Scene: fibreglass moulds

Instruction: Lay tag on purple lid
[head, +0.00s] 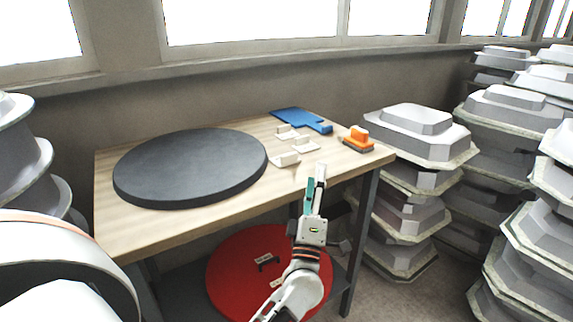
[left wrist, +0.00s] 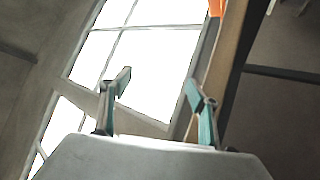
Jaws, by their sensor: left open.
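My left gripper (head: 315,180) is open and empty, in front of the table's front right edge. In the left wrist view its two teal fingers (left wrist: 157,82) stand apart with nothing between them. I see no purple lid in either view. Several small cream pieces with raised grips, such as the front one (head: 286,160), lie on the table right of the black disc; I cannot tell whether one is the tag. A blue flat piece (head: 296,118) lies behind them. My right gripper is not in view.
A large black disc (head: 190,167) covers the left of the wooden table (head: 150,240). An orange-handled block (head: 357,138) sits at the right end. A red disc with a dark handle (head: 235,265) is on the shelf below. Stacked grey moulds (head: 415,120) crowd the right side.

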